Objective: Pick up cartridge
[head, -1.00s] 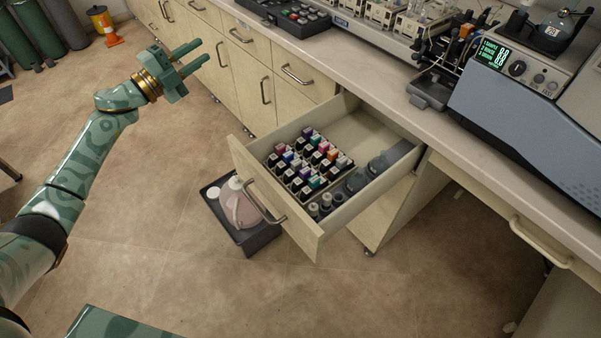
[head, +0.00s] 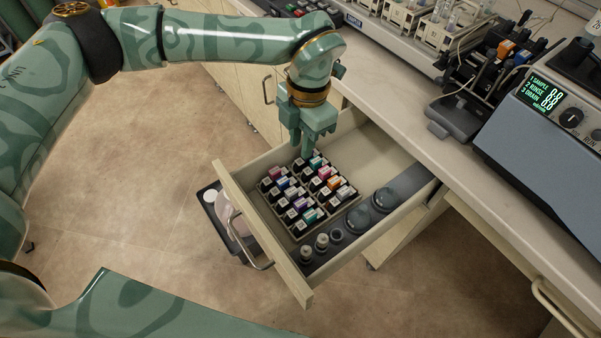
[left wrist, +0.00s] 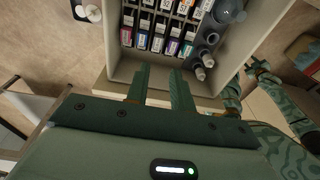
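The cartridges (head: 316,184) are small dark blocks with coloured and white labels, standing in rows in a rack in the open drawer. They also show at the top of the left wrist view (left wrist: 157,42). My left gripper (head: 304,148) points down at the far end of the rack and hides part of it. In the left wrist view my left gripper (left wrist: 160,72) has its two fingers apart with nothing between them. A green part with a gold band, apparently my right arm, shows small at the right of that view.
The drawer (head: 262,225) has raised walls. Small bottles (head: 322,241) and round jars (head: 384,198) stand in a grey strip on its right side. The counter (head: 400,125) with instruments is behind. A dark bin (head: 212,197) stands on the floor left of the drawer.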

